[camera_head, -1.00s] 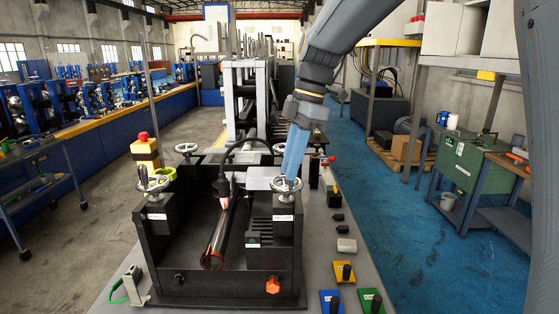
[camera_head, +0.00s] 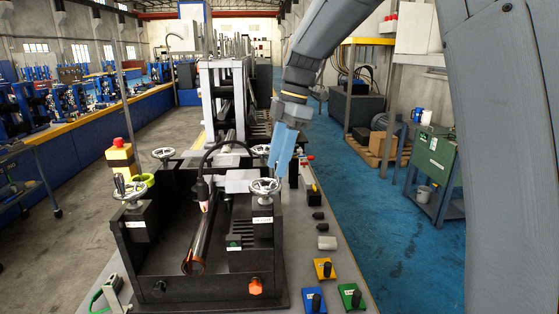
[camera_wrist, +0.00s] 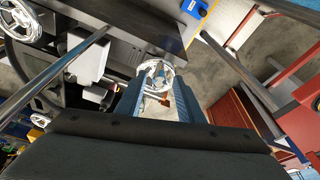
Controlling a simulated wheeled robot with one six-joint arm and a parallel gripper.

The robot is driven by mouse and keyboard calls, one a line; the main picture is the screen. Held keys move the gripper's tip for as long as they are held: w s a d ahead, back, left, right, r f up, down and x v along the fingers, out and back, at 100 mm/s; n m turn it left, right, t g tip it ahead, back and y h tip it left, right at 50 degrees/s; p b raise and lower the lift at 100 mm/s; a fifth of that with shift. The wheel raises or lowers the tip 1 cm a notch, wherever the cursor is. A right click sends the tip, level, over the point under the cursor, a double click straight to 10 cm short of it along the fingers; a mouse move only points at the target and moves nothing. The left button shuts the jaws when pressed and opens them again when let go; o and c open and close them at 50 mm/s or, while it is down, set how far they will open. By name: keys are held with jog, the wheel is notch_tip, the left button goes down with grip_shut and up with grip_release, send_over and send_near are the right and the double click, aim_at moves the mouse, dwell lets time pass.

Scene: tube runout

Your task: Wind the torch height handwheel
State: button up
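Several spoked metal handwheels stand on the black machine frame: front right (camera_head: 264,187), front left (camera_head: 129,189), back left (camera_head: 164,153) and back right (camera_head: 262,150). The labels by the front wheels are too small to read, so I cannot tell which is the torch height one. The torch (camera_head: 202,190) points down at a copper-coloured tube (camera_head: 197,250). My gripper (camera_head: 277,168) has blue fingers, pointing down above and behind the front right wheel, apart from it. In the wrist view its fingers (camera_wrist: 158,88) are spread, with a handwheel (camera_wrist: 150,72) showing beyond the gap.
A yellow box with a red button (camera_head: 121,152) stands at left. Blue, yellow and green control boxes (camera_head: 324,268) sit at front right. Rollers and a tall frame (camera_head: 228,95) stand behind. The blue floor (camera_head: 400,250) at right is clear.

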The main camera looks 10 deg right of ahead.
dwell(0.3)
jog(key=p+v, duration=0.1)
jog(key=v, duration=0.1)
jog(key=a+p+v, duration=0.1)
jog(key=p+v, duration=0.1)
jog(key=shift+s+d+r, duration=0.1)
jog(key=shift+s+r, duration=0.1)
jog(key=shift+r, duration=0.05)
jog(key=shift+v, duration=0.8)
jog(key=shift+r, duration=0.15)
